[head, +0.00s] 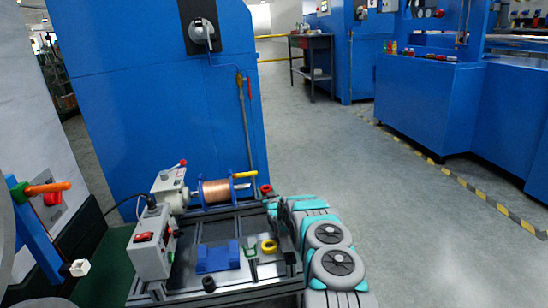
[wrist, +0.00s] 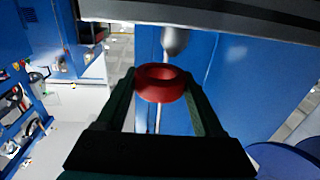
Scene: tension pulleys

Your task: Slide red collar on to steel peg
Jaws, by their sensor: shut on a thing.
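The red collar (wrist: 160,84) is a short ring held between the two dark fingers of my gripper (wrist: 158,78) in the wrist view. Its open hole faces toward the top of that picture. The steel peg (wrist: 175,40), with a rounded tip, shows just above and slightly right of the collar; the two are apart. In the head view the steel peg (head: 243,186) sticks out to the right of the copper spool. The red collar (head: 266,189) is a small ring to the right of the peg's end.
The copper spool (head: 215,191) sits on a bench frame with a grey control box (head: 152,246). A yellow rod (head: 245,174) is just above the peg. A blue cabinet (head: 160,110) stands behind.

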